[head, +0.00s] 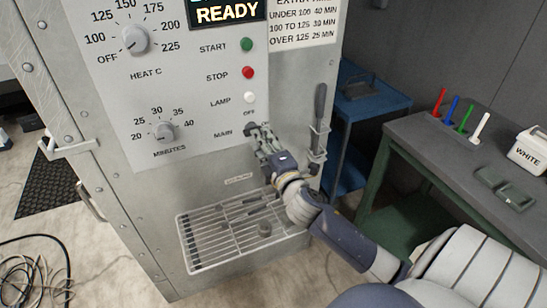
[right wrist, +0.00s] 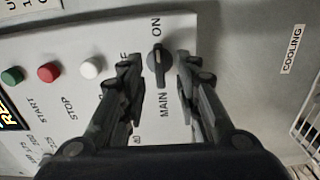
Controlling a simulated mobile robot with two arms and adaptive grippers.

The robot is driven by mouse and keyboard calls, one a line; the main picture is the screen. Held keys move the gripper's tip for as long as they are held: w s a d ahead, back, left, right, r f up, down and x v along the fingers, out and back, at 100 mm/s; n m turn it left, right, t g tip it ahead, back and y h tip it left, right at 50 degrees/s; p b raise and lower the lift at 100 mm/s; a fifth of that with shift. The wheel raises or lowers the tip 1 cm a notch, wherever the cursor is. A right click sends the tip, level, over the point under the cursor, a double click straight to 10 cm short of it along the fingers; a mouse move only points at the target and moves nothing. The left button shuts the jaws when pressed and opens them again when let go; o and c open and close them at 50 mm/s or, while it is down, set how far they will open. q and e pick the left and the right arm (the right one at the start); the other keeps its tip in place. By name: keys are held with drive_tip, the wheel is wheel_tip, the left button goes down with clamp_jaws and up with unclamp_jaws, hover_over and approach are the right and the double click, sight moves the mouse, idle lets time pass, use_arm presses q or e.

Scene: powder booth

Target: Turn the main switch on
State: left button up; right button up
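The main switch (right wrist: 157,62) is a dark rotary knob on the pale panel. In the right wrist view its long grip lies along the line between the MAIN and ON labels, one end toward ON. The OFF label is partly covered by a finger. My right gripper (right wrist: 160,75) is open, with one finger on each side of the knob and a visible gap on both sides. In the head view, the right gripper (head: 260,139) is at the panel and partly covers the switch (head: 249,128) and the ON side. My left gripper is not in view.
The display (head: 228,10) reads READY. White lamp (head: 250,97), red stop button (head: 248,72) and green start button (head: 246,44) sit above the switch. A lever handle (head: 319,110) stands to the right; a wire rack (head: 190,240) juts out below. A grey table (head: 430,140) is at right.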

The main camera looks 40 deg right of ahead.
drive_tip(key=v, duration=0.9)
drive_tip(key=shift+d, duration=0.1)
drive_tip(key=s+a+f+m+g+y, duration=0.1)
drive_tip(key=s+f+m+g, duration=0.15)
drive_tip(key=f, duration=1.05)
drive_tip(key=s+f+m+g, duration=0.1)
drive_tip(key=s+f+g, duration=0.2)
drive_tip(key=f, duration=1)
drive_tip(key=s+a+f+m+g+y, duration=0.1)
drive_tip(key=s+f+m+g, duration=0.15)
drive_tip(key=f, duration=1.05)
drive_tip(key=s+a+f+m+g, duration=0.2)
drive_tip(key=s+a+f, duration=0.1)
drive_tip(key=s+f, duration=0.5)
drive_tip(key=s+a+f+m+g+y, duration=0.1)
drive_tip(key=s+a+f+m+g, duration=0.1)
drive_tip(key=s+f, duration=0.6)
drive_tip(key=s+a+f+m+g+y, duration=0.1)
drive_tip(key=s+a+f+g, duration=0.3)
drive_tip(key=s, duration=1.2)
wheel_tip(320, 180, down, 4)
drive_tip(key=shift+s+a+r+m+b, duration=0.1)
drive_tip(key=shift+s+a+m+b, duration=0.2)
drive_tip(key=shift+m, duration=0.5)
